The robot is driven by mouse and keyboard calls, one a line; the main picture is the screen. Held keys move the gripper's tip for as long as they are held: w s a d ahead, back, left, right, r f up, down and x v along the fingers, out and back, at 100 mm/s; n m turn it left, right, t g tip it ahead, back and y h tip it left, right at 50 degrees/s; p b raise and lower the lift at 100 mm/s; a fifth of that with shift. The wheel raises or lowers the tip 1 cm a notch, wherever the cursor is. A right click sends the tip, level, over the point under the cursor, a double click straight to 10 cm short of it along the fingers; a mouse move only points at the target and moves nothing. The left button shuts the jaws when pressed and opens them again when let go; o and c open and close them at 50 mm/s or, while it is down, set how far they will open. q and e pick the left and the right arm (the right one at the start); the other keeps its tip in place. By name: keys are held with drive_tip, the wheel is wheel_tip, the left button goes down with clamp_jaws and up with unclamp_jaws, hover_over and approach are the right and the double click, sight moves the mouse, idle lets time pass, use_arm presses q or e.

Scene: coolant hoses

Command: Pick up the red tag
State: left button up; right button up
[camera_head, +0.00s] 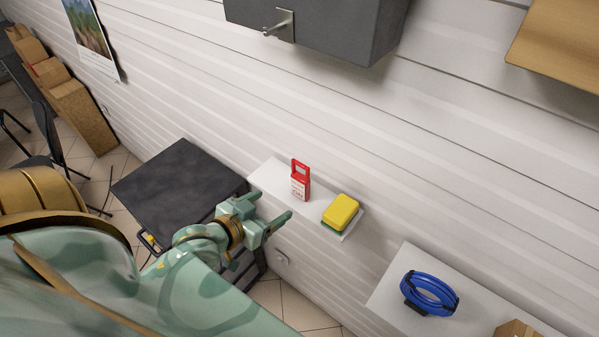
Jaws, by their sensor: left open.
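The red tag (301,181) stands upright on a small white wall shelf (268,176). It is red with a white label area and a hole near its top. My left gripper (270,207) is in front of the shelf, to the left of and a little below the tag in the picture. Its two fingers are apart, with nothing visible between them, and it does not appear to touch the tag. My right gripper is not in view.
A yellow and green sponge (341,212) lies on the same shelf, right of the tag. A dark cabinet (178,188) stands left of it. A lower white shelf (385,293) holds a coiled blue hose (430,292). A dark grey box (330,28) hangs above on the wall.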

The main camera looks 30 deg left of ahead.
sight(298, 189)
use_arm(q)
drive_tip(key=x, duration=0.9)
drive_tip(key=shift+w+a+f, duration=0.1)
drive_tip(key=shift+w, duration=0.1)
drive_tip(key=shift+w+f, duration=0.2)
drive_tip(key=shift+w, duration=0.35)
drive_tip(key=x, duration=0.5)
drive_tip(key=shift+r+p, duration=0.15)
drive_tip(key=shift+p, duration=0.15)
drive_tip(key=shift+s, duration=0.1)
drive_tip(key=shift+c, duration=0.3)
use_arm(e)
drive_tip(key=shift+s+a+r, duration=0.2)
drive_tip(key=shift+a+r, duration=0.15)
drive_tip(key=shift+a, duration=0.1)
use_arm(q)
drive_tip(key=shift+s, duration=0.1)
drive_tip(key=c, duration=1)
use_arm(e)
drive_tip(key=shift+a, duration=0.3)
